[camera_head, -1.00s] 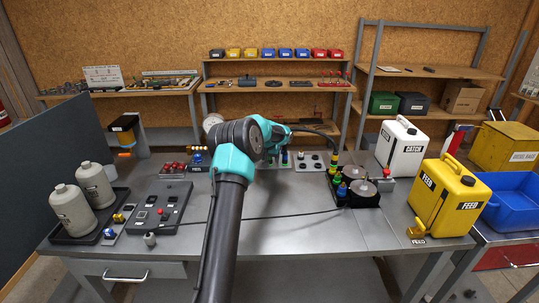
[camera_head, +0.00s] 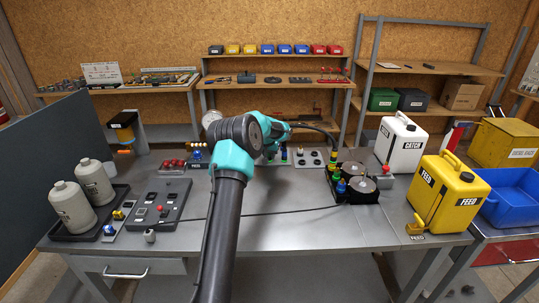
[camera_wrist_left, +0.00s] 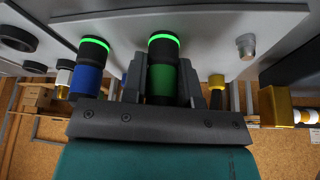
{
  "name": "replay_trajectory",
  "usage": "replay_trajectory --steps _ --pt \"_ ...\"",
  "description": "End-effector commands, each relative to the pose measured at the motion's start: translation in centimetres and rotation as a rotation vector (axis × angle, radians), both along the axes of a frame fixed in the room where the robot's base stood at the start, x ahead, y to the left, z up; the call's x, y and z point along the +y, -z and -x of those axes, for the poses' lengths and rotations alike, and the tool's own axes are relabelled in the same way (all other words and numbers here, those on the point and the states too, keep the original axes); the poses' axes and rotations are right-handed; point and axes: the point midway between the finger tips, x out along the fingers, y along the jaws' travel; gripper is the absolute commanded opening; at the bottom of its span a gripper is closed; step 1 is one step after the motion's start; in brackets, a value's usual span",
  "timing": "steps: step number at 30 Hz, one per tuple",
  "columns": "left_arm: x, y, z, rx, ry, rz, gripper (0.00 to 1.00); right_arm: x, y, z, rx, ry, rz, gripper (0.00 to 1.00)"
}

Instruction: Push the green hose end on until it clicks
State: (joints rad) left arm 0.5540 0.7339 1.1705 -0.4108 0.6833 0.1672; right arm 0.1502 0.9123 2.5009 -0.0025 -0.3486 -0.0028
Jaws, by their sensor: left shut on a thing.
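In the left wrist view my left gripper (camera_wrist_left: 163,75) is shut on the green hose end (camera_wrist_left: 161,84), a black and green sleeve between the two fingers. A bright green ring (camera_wrist_left: 163,38) shows at its top, up against the light grey plate (camera_wrist_left: 210,24). A blue hose end (camera_wrist_left: 86,80) beside it has a similar bright green ring. In the head view my left gripper (camera_head: 271,152) is over the back middle of the bench, its fingertips partly hidden by my own arm. Whether the green end is fully seated I cannot tell. My right gripper is not in view.
A brass fitting (camera_wrist_left: 276,104) and a bare metal stud (camera_wrist_left: 246,46) are right of the fingers. A black unit with round metal tops (camera_head: 363,187) is on the right, near the white CATCH (camera_head: 400,147) and yellow FEED (camera_head: 449,195) cans. The bench front is mostly clear.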

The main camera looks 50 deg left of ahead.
Motion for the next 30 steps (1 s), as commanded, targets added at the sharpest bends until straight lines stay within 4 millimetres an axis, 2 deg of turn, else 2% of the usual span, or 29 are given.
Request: replay_trajectory --steps 4,30 --pt "0.0 0.0 0.0 0.000 0.000 0.000 0.00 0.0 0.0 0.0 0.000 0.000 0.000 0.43" --pt "0.0 -1.5 0.0 0.000 0.000 0.000 0.00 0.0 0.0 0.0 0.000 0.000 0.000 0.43"
